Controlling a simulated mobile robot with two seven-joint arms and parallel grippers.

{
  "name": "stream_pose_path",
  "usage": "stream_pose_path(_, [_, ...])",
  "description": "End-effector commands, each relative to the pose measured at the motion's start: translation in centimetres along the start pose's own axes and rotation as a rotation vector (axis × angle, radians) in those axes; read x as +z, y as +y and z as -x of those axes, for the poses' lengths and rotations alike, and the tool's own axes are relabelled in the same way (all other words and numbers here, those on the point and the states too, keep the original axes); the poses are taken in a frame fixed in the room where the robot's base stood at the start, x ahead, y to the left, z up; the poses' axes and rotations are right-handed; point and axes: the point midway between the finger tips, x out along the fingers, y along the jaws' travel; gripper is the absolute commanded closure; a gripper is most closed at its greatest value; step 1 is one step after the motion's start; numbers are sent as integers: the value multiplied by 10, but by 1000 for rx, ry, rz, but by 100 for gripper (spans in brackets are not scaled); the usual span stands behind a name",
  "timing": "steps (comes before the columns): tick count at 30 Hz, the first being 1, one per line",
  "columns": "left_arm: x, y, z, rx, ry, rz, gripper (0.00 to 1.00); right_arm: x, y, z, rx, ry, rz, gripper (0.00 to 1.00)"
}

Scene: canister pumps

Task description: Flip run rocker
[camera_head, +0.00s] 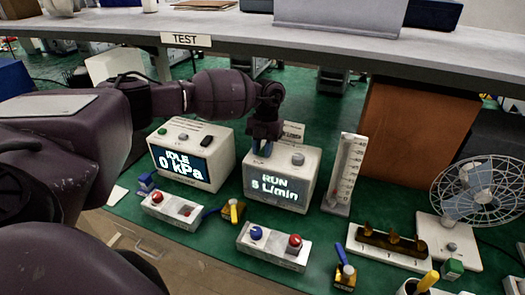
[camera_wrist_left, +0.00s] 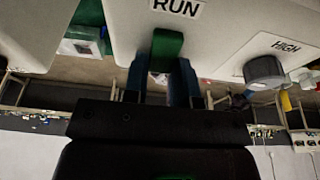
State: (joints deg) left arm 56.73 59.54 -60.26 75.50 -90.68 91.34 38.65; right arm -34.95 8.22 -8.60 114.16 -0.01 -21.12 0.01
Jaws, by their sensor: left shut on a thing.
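The white pump box (camera_head: 312,181) with the lit display "RUN" and an L/min figure stands on the green bench mat. My left gripper (camera_head: 262,146) comes down onto the left part of its top. In the left wrist view the green run rocker (camera_wrist_left: 167,49) sits just below the "RUN" label (camera_wrist_left: 177,7). My left gripper's blue fingers (camera_wrist_left: 171,75) are closed around this rocker, one on each side. A grey knob (camera_wrist_left: 264,70) by the "HIGH" label lies to the right, apart from the fingers. My right gripper is not in view.
Another box (camera_head: 218,157) with an "IDLE 0 kPa" display stands to the left. A flowmeter (camera_head: 344,172) and a fan (camera_head: 478,190) stand to the right. Button boxes (camera_head: 266,254) lie in front. A shelf edge (camera_head: 300,45) spans the back.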

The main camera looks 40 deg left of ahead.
Motion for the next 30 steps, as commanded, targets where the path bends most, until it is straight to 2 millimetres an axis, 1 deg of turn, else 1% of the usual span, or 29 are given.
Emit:
stream_pose_path(4, [1, 0, -1, 1, 31, 1, 98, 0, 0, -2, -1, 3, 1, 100])
stream_pose_path(12, [0, 0, 0, 0, 32, 0, 98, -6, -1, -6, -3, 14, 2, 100])
stream_pose_path(13, [0, 0, 0, 0, 32, 0, 70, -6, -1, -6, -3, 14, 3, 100])
stream_pose_path(17, [0, 0, 0, 0, 31, 0, 50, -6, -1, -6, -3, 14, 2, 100])
stream_pose_path(26, [0, 0, 2, 0, 29, 0, 49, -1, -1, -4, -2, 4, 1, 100])
stream_pose_path(30, [1, 0, 12, -2, 26, 0, 49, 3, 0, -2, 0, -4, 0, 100])
